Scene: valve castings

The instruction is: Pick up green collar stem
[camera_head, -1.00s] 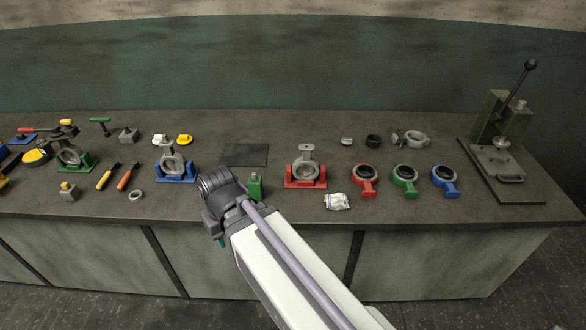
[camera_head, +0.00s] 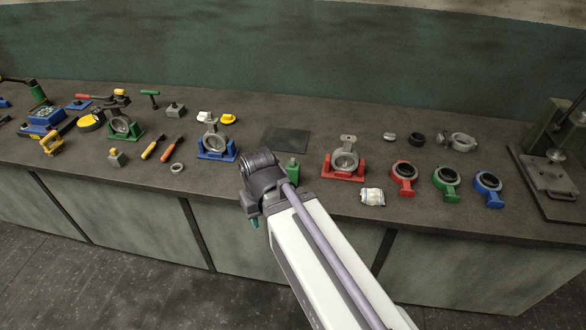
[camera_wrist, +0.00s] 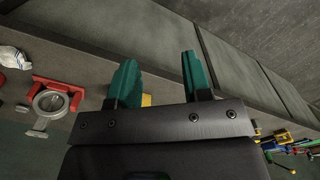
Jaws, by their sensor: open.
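I cannot tell for certain which piece is the green collar stem. A green T-shaped piece (camera_head: 150,94) stands upright at the back left of the bench. My gripper (camera_head: 254,222) is at the bench's front edge, mostly hidden by my wrist. In the wrist view my gripper (camera_wrist: 160,78) shows two green fingers apart, with nothing held. A small yellow piece (camera_wrist: 146,100) shows behind the left finger.
A blue fixture (camera_head: 218,156) and a red fixture (camera_head: 343,174) hold grey castings on either side. A white bag (camera_head: 372,197) lies at the front edge. Red, green (camera_head: 446,196) and blue ring pieces lie right. A dark mat (camera_head: 285,140) is clear.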

